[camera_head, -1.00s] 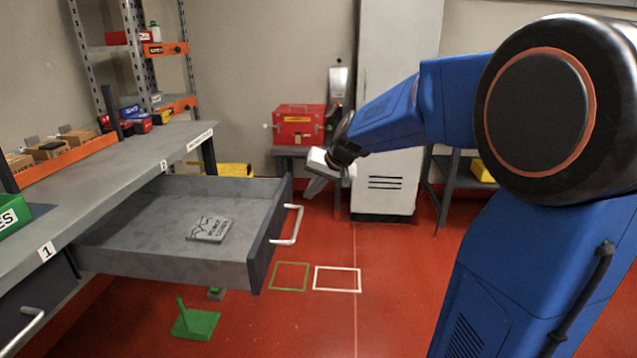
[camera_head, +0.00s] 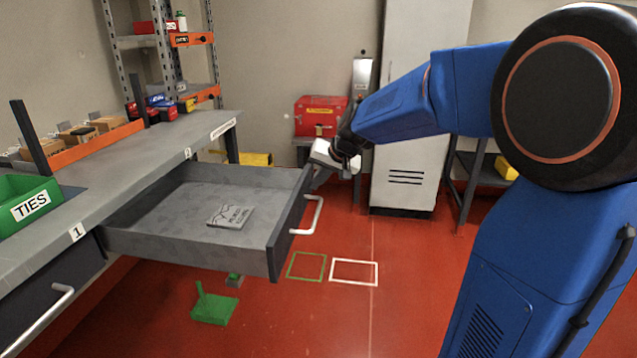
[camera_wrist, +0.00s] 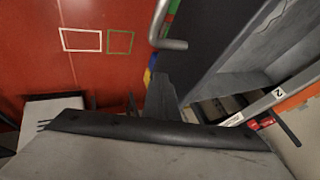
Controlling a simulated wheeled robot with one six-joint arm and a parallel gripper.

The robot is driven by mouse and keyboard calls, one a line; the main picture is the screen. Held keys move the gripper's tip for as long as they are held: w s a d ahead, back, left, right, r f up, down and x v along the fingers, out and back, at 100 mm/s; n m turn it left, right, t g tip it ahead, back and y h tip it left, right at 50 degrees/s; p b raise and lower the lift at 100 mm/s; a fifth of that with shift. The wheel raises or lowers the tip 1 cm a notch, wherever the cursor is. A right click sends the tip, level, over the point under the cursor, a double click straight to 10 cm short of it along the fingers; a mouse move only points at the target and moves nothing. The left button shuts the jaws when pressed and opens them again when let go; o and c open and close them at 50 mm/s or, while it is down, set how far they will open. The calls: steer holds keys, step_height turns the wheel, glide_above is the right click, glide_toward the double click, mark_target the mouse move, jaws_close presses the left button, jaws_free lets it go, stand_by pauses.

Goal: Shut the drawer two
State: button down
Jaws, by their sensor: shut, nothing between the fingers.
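Drawer two is pulled well out from under the bench; its dark front (camera_head: 290,225) with a pale bar handle (camera_head: 312,216) faces right in the head view. A grey marked plate (camera_head: 230,216) lies inside it. My gripper (camera_head: 319,178) is shut and empty, by the far end of the drawer front, on its outer side. Whether it touches the front cannot be told. In the wrist view the dark shut fingers (camera_wrist: 163,98) point towards the drawer front (camera_wrist: 215,35), with the handle (camera_wrist: 165,25) beside them and the drawer's inside to the right.
The grey bench (camera_head: 130,172) carries a green TIES bin (camera_head: 25,205) and cartons. Drawer one (camera_head: 45,300) is below at the left, apparently shut. A red toolbox (camera_head: 320,115) and a pale cabinet (camera_head: 410,130) stand behind. A green stand (camera_head: 214,308) is on the floor under the drawer.

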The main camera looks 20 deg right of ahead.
steer(key=w+a, duration=0.6)
steer(key=a, duration=0.6)
steer(key=w+a, duration=0.7)
steer(key=a, duration=0.4)
steer(key=w+a, duration=0.7)
steer(key=a, duration=0.5)
steer(key=shift+w+a, duration=0.25)
steer(key=shift+a, duration=0.05)
steer(key=shift+w+a+r, duration=0.1)
steer(key=shift+w+a, duration=0.05)
steer(key=shift+r, duration=0.1)
